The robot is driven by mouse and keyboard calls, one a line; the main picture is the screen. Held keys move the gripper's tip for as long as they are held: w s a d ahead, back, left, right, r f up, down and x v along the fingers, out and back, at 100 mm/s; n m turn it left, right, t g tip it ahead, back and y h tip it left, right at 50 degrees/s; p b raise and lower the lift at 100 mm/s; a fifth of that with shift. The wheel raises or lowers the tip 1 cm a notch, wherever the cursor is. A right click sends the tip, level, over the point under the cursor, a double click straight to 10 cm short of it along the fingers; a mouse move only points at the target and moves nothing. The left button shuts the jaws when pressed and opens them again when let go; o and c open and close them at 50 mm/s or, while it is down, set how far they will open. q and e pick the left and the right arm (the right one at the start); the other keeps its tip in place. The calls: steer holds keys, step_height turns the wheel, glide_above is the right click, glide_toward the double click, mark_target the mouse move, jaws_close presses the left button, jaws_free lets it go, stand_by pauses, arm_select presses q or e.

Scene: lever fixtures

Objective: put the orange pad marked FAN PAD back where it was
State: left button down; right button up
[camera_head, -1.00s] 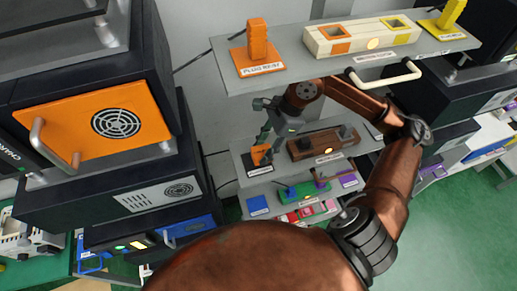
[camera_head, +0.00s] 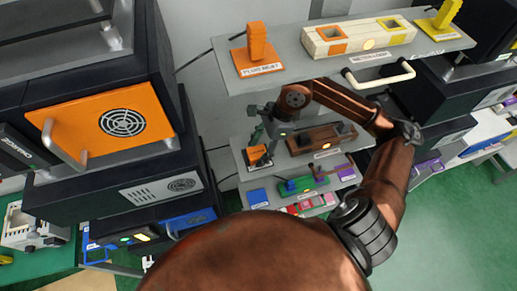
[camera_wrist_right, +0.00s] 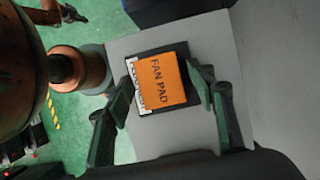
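The orange pad marked FAN PAD (camera_wrist_right: 160,80) lies on a dark base (camera_wrist_right: 183,54) with a white label along one edge, in the right wrist view. In the head view the pad (camera_head: 257,152) shows small on the left end of the middle grey shelf. My right gripper (camera_wrist_right: 160,115) is open, its green fingers well apart on either side of the pad.
An orange fan-grille panel with a handle (camera_head: 105,125) is on the dark cabinet at left. The upper shelf (camera_head: 290,80) holds an orange plug and a cream block. A brown block (camera_head: 322,138) stands beside the pad's base. Lower shelf holds blue, green and purple pieces.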

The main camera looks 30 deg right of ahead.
mark_target(258, 151)
steer(key=shift+d+r, duration=0.2)
steer(key=shift+r, duration=0.25)
steer(key=b+v, duration=0.2)
steer(key=v, duration=0.1)
steer(key=shift+d+r, duration=0.2)
steer(key=shift+r, duration=0.1)
steer(key=s+d+b, duration=0.1)
steer(key=d, duration=0.2)
steer(key=s+d+b, duration=0.1)
steer(key=d+b, duration=0.1)
steer(key=d, duration=0.2)
steer(key=d+b, duration=0.2)
steer(key=d, duration=0.2)
steer(key=shift+s+r, duration=0.1)
steer(key=shift+s, duration=0.3)
steer(key=shift+s+d+r, duration=0.1)
steer(key=shift+d, duration=0.25)
